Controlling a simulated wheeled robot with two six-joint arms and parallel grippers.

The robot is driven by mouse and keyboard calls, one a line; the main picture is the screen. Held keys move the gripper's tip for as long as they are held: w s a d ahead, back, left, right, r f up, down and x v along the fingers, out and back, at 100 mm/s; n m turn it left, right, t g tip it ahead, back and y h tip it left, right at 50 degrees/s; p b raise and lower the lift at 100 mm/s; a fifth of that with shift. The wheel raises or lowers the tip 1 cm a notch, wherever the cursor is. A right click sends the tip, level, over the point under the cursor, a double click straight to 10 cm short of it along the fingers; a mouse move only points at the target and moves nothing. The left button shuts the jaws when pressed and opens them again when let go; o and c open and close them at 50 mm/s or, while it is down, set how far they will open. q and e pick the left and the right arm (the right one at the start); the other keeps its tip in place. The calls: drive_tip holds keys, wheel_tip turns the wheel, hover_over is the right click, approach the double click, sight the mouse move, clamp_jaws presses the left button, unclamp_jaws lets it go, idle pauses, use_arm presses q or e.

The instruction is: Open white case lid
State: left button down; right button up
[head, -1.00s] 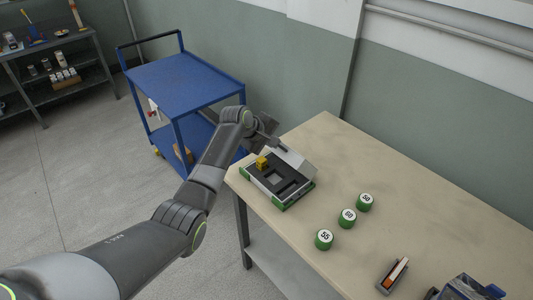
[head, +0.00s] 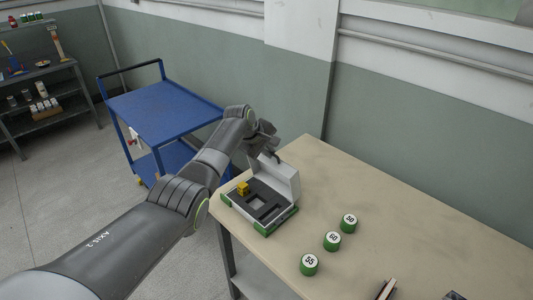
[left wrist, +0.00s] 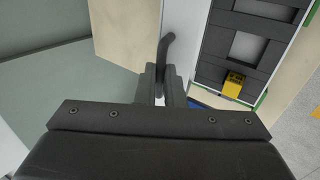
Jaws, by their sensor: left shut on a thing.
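The case (head: 232,205) sits near the left end of the table, with green corners and a dark foam inlay with cutouts. Its white lid (head: 284,180) is raised, about upright along the far side. A yellow block (head: 243,188) sits in the inlay; it also shows in the left wrist view (left wrist: 233,85). My left gripper (head: 272,153) is at the top of the lid. In the left wrist view my left gripper (left wrist: 162,88) is shut on the dark curved handle (left wrist: 165,48) of the white lid (left wrist: 185,30). My right gripper is not in view.
Three green round weights with number labels, (head: 309,264) nearest, stand right of the case on the table (head: 400,225). A blue cart (head: 165,105) stands beyond the table's left end. A wall (head: 400,130) runs behind the table. Shelves stand far left.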

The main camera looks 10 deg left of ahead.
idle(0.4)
use_arm(q)
drive_tip(key=c, duration=1.5)
unclamp_jaws()
drive_tip(key=shift+c, duration=0.2)
drive_tip(key=shift+r, duration=0.15)
drive_tip(key=shift+s+a+r, duration=0.2)
drive_tip(key=shift+r, duration=0.25)
drive_tip(key=b+v, duration=0.2)
drive_tip(key=v, duration=1.4)
drive_tip(key=shift+s, duration=0.1)
